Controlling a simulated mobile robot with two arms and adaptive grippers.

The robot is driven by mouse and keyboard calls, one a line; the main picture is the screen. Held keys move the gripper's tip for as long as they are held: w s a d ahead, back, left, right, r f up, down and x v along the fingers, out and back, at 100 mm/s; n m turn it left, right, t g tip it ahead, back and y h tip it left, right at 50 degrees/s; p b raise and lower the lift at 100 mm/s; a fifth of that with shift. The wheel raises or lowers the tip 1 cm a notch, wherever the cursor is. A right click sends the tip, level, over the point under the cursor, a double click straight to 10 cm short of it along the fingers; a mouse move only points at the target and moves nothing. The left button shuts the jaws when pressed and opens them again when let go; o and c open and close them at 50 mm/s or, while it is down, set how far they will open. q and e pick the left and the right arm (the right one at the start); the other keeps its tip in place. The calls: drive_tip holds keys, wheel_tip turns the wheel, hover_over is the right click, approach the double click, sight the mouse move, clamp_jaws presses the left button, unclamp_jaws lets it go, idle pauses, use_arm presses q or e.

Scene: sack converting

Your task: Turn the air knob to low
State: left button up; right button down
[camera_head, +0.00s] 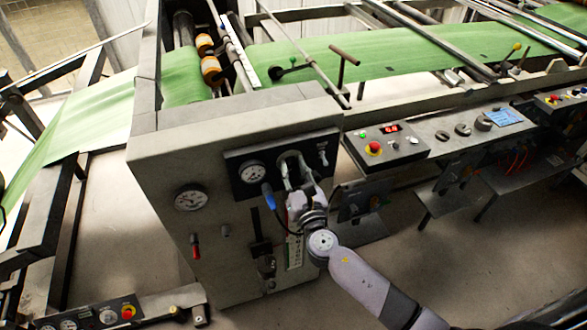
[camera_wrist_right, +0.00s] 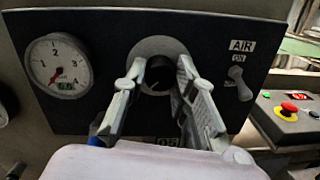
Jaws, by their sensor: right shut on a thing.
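The air knob (camera_wrist_right: 158,76) is a dark round knob on a grey round plate (camera_wrist_right: 157,45) in the black panel of the grey machine cabinet. My right gripper (camera_wrist_right: 160,92) has one finger on each side of the knob and is shut on it. In the head view my right gripper (camera_head: 293,164) reaches up to the panel from the lower right and covers most of the knob. The knob's pointer and any low mark cannot be made out. My left gripper is not in view.
A pressure gauge (camera_wrist_right: 60,66) sits left of the knob. A toggle switch (camera_wrist_right: 238,84) under an AIR ON label (camera_wrist_right: 242,46) sits to its right. A control box (camera_head: 387,144) with a red button is further right. Green sheeting (camera_head: 400,47) runs behind.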

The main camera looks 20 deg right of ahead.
drive_tip(key=c, duration=1.3)
unclamp_jaws()
drive_tip(key=shift+s, duration=0.1)
drive_tip(key=s, duration=1.1)
drive_tip(key=shift+s+f, duration=0.35)
drive_tip(key=shift+s, duration=0.05)
drive_tip(key=shift+f, duration=0.1)
